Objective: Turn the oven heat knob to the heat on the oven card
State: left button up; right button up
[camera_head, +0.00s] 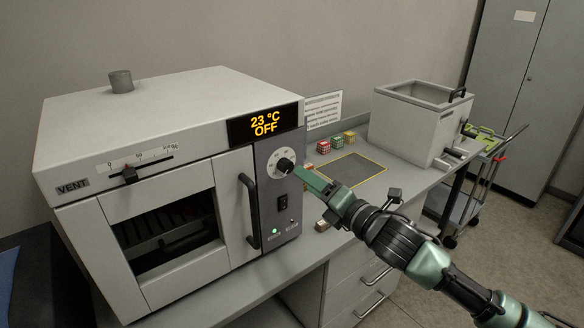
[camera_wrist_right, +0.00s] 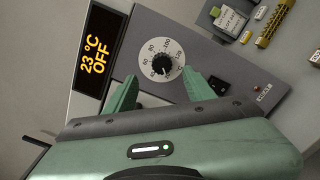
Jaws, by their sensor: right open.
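The oven (camera_head: 150,160) has a black heat knob (camera_head: 285,165) on a white dial on its dark panel. In the right wrist view the knob (camera_wrist_right: 161,66) shows close up, with dial numbers around it. Its pointer appears turned toward the dial's lower side; the exact setting is unclear. The display (camera_head: 265,123) reads 23 °C OFF. My right gripper (camera_head: 306,175) is open in front of the panel, its green fingers on either side of the knob and apparently not touching it. A printed white card (camera_head: 323,110) stands behind the oven's right side; its text is unreadable. My left gripper is not in view.
The oven door handle (camera_head: 250,211) and a black switch (camera_head: 282,203) are near the knob. Several small coloured blocks (camera_head: 323,147) and a dark mat (camera_head: 350,170) lie on the bench to the right. A grey open bath (camera_head: 420,118) stands beyond.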

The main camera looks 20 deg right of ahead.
aim_at(289, 168)
jog(key=p+x, duration=0.2)
jog(key=x, duration=0.4)
jog(key=shift+w, duration=0.4)
jog(key=shift+w+a+f, duration=0.1)
jog(key=shift+w+a, duration=0.1)
jog(key=shift+w, duration=0.2)
grip_shut()
